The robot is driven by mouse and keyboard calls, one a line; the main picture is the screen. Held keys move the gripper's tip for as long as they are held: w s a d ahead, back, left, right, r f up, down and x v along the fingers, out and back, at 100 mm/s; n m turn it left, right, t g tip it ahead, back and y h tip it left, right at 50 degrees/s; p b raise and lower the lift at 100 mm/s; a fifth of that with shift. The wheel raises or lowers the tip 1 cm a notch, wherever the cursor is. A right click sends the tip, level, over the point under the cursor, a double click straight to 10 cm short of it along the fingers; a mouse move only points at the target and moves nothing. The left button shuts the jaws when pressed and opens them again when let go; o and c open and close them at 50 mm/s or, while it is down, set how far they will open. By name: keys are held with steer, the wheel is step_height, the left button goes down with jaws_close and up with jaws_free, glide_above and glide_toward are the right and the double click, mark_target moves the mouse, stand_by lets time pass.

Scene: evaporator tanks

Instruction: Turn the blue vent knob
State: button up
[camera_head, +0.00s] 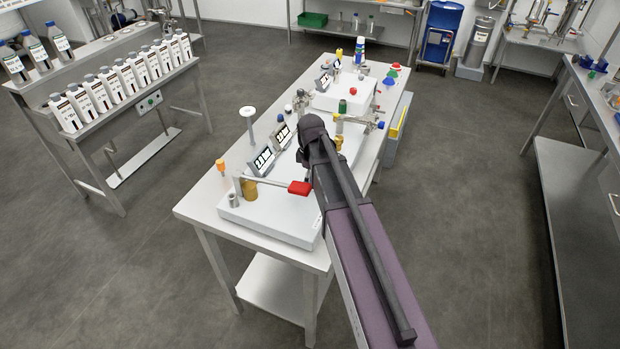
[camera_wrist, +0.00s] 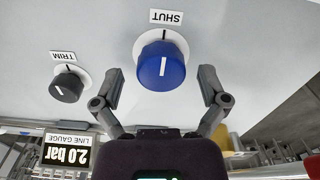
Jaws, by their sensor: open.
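The blue vent knob (camera_wrist: 162,66) is in the upper middle of the wrist view, on a pale panel (camera_wrist: 240,40). A white pointer line on its face stands close to vertical in the picture. A label reading SHUT, upside down in this view, sits just above it, near a dark mark. My gripper (camera_wrist: 160,82) is open, with one finger to the left of the knob and one to the right. I see gaps beside the knob, and no finger clearly touches it. In the head view my arm covers the gripper's tips and this knob cannot be made out.
A black knob (camera_wrist: 66,86) labelled TRIM is left of the blue knob. A line gauge display (camera_wrist: 66,151) reads 2.0 bar. In the head view a red-handled lever (camera_head: 299,188) sticks out near my arm on the white table (camera_head: 205,207). Open floor surrounds the table.

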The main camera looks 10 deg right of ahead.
steer(key=c, duration=1.1)
steer(key=shift+c, duration=0.2)
